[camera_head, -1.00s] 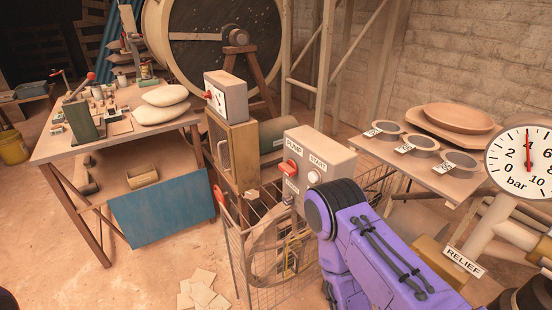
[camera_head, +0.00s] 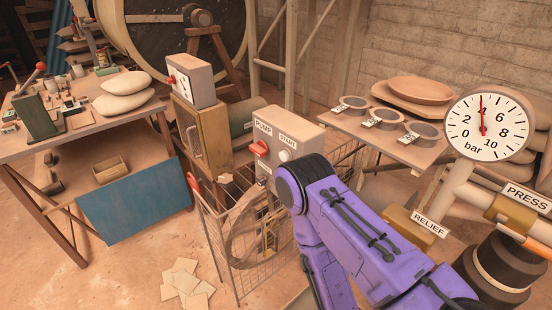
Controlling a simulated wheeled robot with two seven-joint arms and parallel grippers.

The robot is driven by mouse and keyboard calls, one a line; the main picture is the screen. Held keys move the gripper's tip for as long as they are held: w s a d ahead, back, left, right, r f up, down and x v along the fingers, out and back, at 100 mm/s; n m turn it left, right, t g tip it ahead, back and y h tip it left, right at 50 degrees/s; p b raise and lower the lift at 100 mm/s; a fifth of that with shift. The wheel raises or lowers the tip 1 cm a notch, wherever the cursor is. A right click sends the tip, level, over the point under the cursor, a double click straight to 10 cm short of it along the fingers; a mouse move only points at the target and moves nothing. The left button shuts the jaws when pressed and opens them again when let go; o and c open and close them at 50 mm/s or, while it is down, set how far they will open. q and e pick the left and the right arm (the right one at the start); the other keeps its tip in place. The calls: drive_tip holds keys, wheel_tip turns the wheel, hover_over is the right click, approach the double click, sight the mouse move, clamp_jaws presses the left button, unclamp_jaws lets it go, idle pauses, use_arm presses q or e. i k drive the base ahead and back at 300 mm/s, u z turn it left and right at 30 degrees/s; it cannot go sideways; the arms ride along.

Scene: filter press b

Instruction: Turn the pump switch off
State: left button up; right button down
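The pump switch (camera_head: 259,149) is a red handle on the front of a beige control box (camera_head: 293,130). A label PUMP sits above it, and a white button marked START (camera_head: 284,155) is to its right. Another label below the switch is too small to read surely. My purple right arm comes in from the lower right and stands in front of the box's lower right part. Its gripper is hidden. My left gripper is not in view.
A wire cart (camera_head: 240,278) stands below the box. A pressure gauge (camera_head: 490,124) reads about 4 bar. A RELIEF label (camera_head: 430,225) and a PRESS label (camera_head: 526,197) sit at right. A cluttered workbench (camera_head: 90,138) stands left. Open floor lies at lower left.

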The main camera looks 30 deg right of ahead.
sight(260, 150)
drive_tip(key=z, duration=0.55)
drive_tip(key=k, duration=1.25)
drive_tip(key=i, duration=0.4)
drive_tip(key=u, duration=0.75)
drive_tip(key=i, duration=0.8)
drive_tip(key=z, duration=0.7)
drive_tip(key=i, duration=0.65)
drive_tip(key=z, duration=0.75)
